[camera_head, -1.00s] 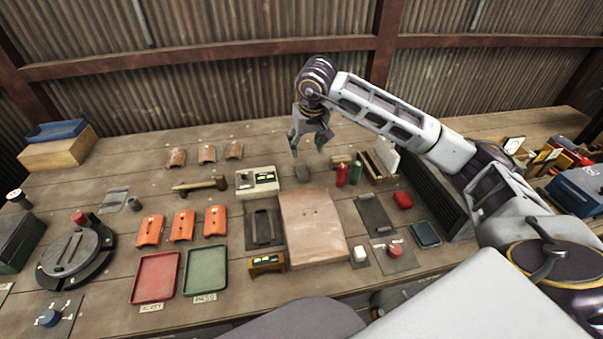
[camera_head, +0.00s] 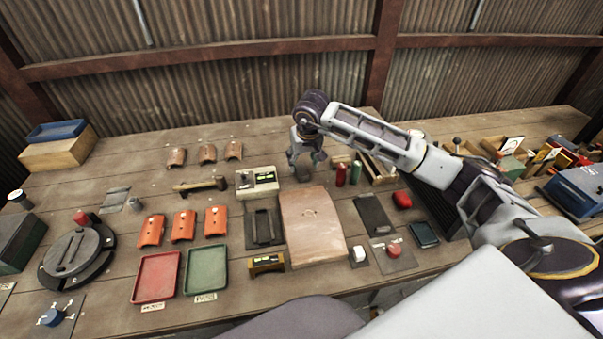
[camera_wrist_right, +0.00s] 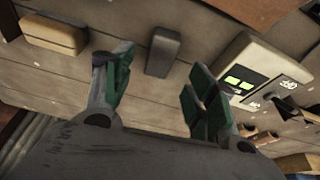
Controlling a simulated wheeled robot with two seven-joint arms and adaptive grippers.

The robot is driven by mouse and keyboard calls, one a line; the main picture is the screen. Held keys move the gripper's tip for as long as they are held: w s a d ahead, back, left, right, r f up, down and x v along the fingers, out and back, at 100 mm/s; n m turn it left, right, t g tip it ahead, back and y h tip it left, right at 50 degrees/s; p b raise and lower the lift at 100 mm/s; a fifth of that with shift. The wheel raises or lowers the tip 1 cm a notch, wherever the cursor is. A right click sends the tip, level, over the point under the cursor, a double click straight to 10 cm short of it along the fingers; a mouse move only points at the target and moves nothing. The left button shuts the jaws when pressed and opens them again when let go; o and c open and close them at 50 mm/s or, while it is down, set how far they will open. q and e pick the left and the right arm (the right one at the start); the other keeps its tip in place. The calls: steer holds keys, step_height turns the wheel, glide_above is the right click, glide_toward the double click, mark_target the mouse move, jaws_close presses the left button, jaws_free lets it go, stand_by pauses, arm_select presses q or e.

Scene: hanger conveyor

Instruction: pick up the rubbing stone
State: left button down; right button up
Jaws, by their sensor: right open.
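The rubbing stone is a small dark grey block, which I take to be the one (camera_wrist_right: 163,52) in the right wrist view. It lies on the wooden bench, lined up with the gap between my right fingers and just beyond their tips. In the head view it sits behind the large tan board and is mostly hidden by my right gripper (camera_head: 305,164). That gripper is open, pointing down, with green-padded fingers (camera_wrist_right: 160,82) that do not touch the stone. My left gripper is not in view.
Right of the stone stand red and green cylinders (camera_head: 341,175) and a wooden tray (camera_head: 378,171). Left of it is a meter with green displays (camera_head: 257,182). The tan board (camera_head: 312,225) lies in front. Bare bench lies behind.

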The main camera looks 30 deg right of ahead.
mark_target(302, 170)
steer(key=shift+p+x, duration=0.55)
steer(key=shift+x, duration=2.05)
steer(key=c, duration=1.2)
